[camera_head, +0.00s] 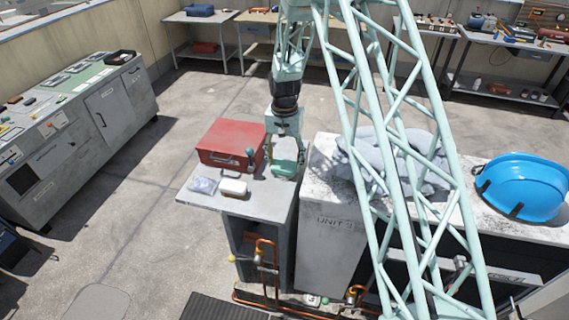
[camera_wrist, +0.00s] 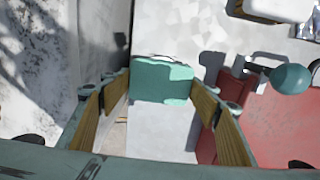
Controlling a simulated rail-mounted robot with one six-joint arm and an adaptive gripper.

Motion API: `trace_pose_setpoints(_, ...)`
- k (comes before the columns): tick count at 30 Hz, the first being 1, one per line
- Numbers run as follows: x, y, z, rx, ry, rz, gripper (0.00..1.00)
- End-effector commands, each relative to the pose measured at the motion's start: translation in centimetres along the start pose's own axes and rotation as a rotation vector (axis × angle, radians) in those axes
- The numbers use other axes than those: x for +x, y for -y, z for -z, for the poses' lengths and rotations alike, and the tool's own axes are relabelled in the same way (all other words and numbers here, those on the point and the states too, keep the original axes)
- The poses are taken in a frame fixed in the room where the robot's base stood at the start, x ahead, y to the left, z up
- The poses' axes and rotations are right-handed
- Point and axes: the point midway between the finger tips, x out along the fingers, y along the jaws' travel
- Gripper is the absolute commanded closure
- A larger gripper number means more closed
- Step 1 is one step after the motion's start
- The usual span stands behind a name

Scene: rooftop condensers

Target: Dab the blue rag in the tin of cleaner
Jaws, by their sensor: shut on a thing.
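My gripper (camera_head: 286,150) points down over the right end of the small grey bench, beside the red box. In the wrist view its two tan-padded fingers (camera_wrist: 165,92) stand well apart, with a teal piece (camera_wrist: 163,76) between their tips. The gripper is shut on this teal piece, which is partly sunlit. I cannot tell whether it is the blue rag, or whether it touches the bench.
The red box (camera_head: 230,143) stands close left of my gripper, with a dark green knob (camera_head: 250,153) near it. The grey bench (camera_head: 262,203) adjoins the taller Unit 2 cabinet (camera_head: 330,245). Grey crumpled cloth (camera_head: 424,150) and a blue helmet (camera_head: 525,185) lie on top.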

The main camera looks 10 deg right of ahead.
Motion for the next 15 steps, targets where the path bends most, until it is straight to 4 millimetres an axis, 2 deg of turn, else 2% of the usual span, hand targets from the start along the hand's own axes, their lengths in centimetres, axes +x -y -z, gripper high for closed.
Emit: trace_pose_setpoints(15, -2.8, 0.1, 0.1, 0.0, -0.003, 0.001, 0.52)
